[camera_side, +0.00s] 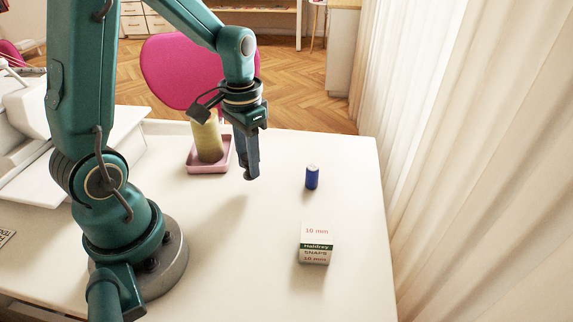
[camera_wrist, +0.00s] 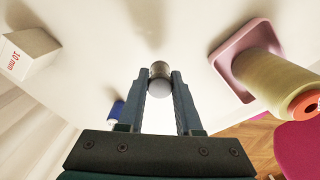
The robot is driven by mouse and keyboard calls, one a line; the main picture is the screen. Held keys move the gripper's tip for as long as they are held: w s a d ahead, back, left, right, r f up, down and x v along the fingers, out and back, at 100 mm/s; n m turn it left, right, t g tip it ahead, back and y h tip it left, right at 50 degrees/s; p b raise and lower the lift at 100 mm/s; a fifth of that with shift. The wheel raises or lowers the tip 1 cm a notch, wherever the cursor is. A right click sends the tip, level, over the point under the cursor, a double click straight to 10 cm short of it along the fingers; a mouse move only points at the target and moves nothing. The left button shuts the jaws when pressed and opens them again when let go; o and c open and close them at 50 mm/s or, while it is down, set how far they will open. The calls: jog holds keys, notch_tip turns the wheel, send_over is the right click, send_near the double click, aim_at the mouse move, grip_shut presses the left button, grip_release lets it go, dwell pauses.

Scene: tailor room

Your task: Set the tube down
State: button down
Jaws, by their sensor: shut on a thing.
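My gripper (camera_side: 250,172) points down over the white table and is shut on a small tube. In the wrist view the tube (camera_wrist: 160,77) is a short grey metallic cylinder with a paler round end, held between the two fingertips (camera_wrist: 160,83). In the side view the fingers hide nearly all of it. A shadow lies on the table apart from the fingers, to their lower left, so the tube appears held above the surface.
A blue cylinder (camera_side: 312,177) stands right of my gripper. A white snaps box (camera_side: 315,245) stands nearer the front. A yellow thread cone (camera_side: 208,140) sits in a pink tray (camera_side: 209,169) behind left. The table (camera_side: 350,200) is clear between them.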

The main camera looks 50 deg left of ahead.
jog(key=s+a+r+m, duration=0.2)
jog(key=s+a+r, duration=0.5)
jog(key=a+r, duration=0.15)
jog(key=w+d+m, duration=0.9)
jog(key=d+m, duration=0.1)
jog(key=m, duration=0.2)
jog(key=d+m, duration=0.2)
jog(key=d, duration=0.3)
jog(key=s+d+m, duration=0.1)
jog(key=d+m, duration=0.2)
jog(key=d, duration=0.3)
jog(key=d+f+m, duration=0.1)
jog(key=d+m, duration=0.2)
jog(key=d, duration=0.2)
jog(key=shift+s+d, duration=0.15)
jog(key=shift+m, duration=0.3)
jog(key=s+d+f, duration=0.1)
jog(key=d+f, duration=0.1)
jog(key=d, duration=0.1)
jog(key=s+d+f, duration=0.1)
jog(key=d+f, duration=0.1)
jog(key=d, duration=0.2)
jog(key=s+d+f, duration=0.2)
jog(key=d+f, duration=0.1)
jog(key=d, duration=0.1)
jog(key=shift+s, duration=0.1)
jog(key=shift+d+f, duration=0.1)
jog(key=shift+f, duration=1.9)
